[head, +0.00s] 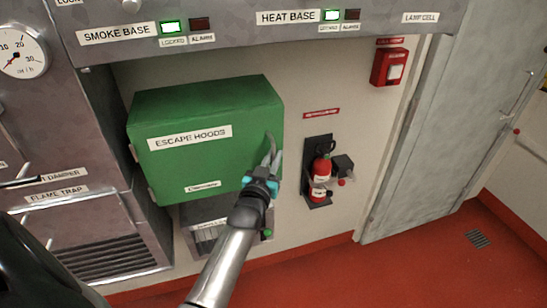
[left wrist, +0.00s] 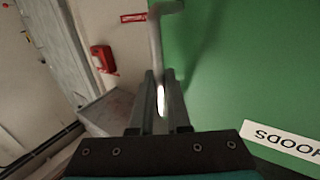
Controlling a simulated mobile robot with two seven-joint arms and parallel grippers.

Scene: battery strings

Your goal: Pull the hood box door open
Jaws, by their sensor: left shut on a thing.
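The green hood box (head: 165,105), labelled "ESCAPE HOODS", is fixed to the wall. Its front door (head: 180,165) looks shut, with hinges at its left edge; the door's green face fills the right of the left wrist view (left wrist: 240,60). A pale bar handle (left wrist: 156,35) stands at the door's edge and runs down between my fingers. My left gripper (head: 271,160) is at the right side of the door, shut on the handle; its two fingers (left wrist: 160,100) lie on either side of the bar. The handle's lower part is hidden by the gripper. My right gripper is not in view.
A red fire extinguisher (head: 321,172) hangs on the wall right of the box, with a red call box (head: 390,67) higher up. A grey door (head: 425,140) is further right. Grey cabinets (head: 85,150) stand close at left. The red floor (head: 440,270) at right is clear.

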